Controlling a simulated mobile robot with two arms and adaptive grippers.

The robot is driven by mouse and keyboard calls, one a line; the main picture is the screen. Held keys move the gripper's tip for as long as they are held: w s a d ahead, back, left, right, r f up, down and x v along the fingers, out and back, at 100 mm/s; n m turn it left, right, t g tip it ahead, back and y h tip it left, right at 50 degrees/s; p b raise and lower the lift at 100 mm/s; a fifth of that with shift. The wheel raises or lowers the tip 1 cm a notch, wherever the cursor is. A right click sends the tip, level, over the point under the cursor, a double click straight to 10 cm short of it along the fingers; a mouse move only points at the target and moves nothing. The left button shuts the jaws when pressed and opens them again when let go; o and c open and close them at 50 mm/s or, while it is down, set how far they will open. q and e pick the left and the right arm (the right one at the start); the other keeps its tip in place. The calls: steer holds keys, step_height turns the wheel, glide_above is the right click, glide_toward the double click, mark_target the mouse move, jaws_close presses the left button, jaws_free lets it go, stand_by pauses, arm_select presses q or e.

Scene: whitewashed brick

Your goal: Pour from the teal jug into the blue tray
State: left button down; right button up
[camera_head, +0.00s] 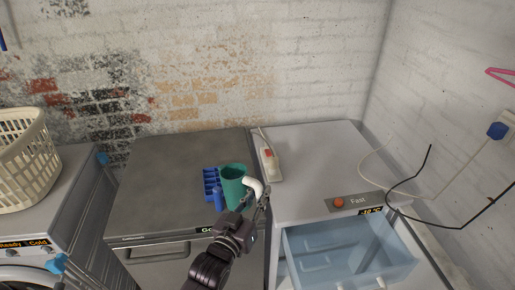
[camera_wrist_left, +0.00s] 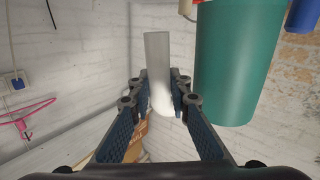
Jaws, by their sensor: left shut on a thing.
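The teal jug (camera_head: 233,187) has a white handle (camera_head: 254,186) on its right side and looks about upright, mouth up. It also shows at the right of the left wrist view (camera_wrist_left: 238,65). My left gripper (camera_head: 258,197) is shut on the handle, which sits between its fingers in the left wrist view (camera_wrist_left: 160,85). The blue tray (camera_head: 210,178), with small compartments, is on the grey appliance top just left of the jug, partly hidden by it. I cannot tell whether the jug touches the surface. My right gripper is not in view.
A blue cylinder-like piece (camera_head: 219,200) is at the tray's near end. A white power strip (camera_head: 270,160) is right of the jug. A clear blue drawer (camera_head: 350,250) stands open at the lower right. A cream basket (camera_head: 28,155) is far left. The grey top (camera_head: 160,170) is clear leftward.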

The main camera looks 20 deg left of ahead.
arm_select(q)
steer(key=w+a+n+g+p, duration=0.1)
steer(key=w+a+n+p, duration=0.2)
steer(key=w+a+n, duration=0.5)
steer(key=shift+w+a+r, duration=0.25)
steer(key=shift+w+a, duration=0.55)
steer(key=shift+w, duration=0.25)
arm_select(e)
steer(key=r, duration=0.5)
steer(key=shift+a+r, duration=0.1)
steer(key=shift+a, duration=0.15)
arm_select(q)
steer(key=shift+d, duration=0.1)
steer(key=shift+r, duration=0.1)
steer(key=shift+a+r+n+p, duration=0.15)
steer(key=shift+a+n+p, duration=0.1)
steer(key=shift+n+p, duration=0.15)
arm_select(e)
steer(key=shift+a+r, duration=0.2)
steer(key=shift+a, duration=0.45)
